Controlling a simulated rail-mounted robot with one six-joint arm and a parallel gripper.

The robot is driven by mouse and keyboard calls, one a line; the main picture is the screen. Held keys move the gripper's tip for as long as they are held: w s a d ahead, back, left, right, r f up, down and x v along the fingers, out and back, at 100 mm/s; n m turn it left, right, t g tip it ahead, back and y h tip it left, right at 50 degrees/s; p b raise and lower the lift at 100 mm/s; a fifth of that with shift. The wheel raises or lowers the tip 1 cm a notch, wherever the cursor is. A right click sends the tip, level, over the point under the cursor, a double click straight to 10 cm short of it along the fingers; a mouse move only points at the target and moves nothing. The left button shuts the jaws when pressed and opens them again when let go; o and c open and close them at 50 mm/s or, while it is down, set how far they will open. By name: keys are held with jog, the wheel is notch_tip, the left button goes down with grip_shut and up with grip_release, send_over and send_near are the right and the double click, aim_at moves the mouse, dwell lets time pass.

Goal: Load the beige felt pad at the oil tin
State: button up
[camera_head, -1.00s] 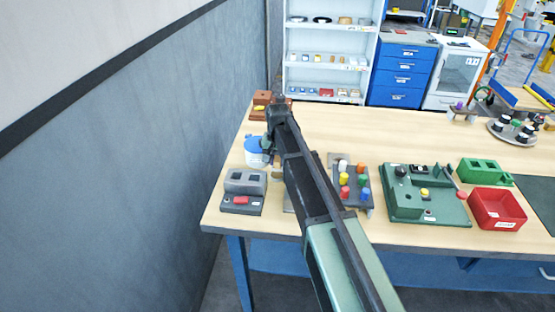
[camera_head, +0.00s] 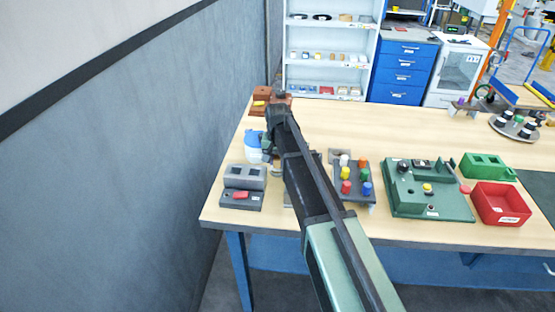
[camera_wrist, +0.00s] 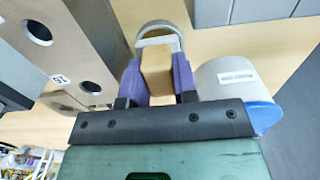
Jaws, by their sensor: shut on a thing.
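My gripper (camera_wrist: 157,80) has purple fingers and is shut on the beige felt pad (camera_wrist: 157,68), a small block held between them in the wrist view. Just beyond the pad is a round metal rim (camera_wrist: 160,27), perhaps the oil tin; the pad hides part of it, and I cannot tell whether they touch. A white can with a blue lid (camera_wrist: 240,82) is close to the right of the gripper. The can also shows at the table's left in the head view (camera_head: 252,141), beside my arm's end. The pad cannot be made out there.
A rack of coloured pegs (camera_head: 353,196) is right of my arm, then a green fixture (camera_head: 440,206) and a red bin (camera_head: 500,204). A brown block (camera_head: 261,95) is at the back. The rear middle table is clear.

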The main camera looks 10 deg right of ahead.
aim_at(277, 158)
jog(key=shift+f+b, duration=0.5)
dwell(1.2)
notch_tip(277, 158, up, 7)
jog(key=p, duration=0.7)
jog(key=shift+r, duration=0.1)
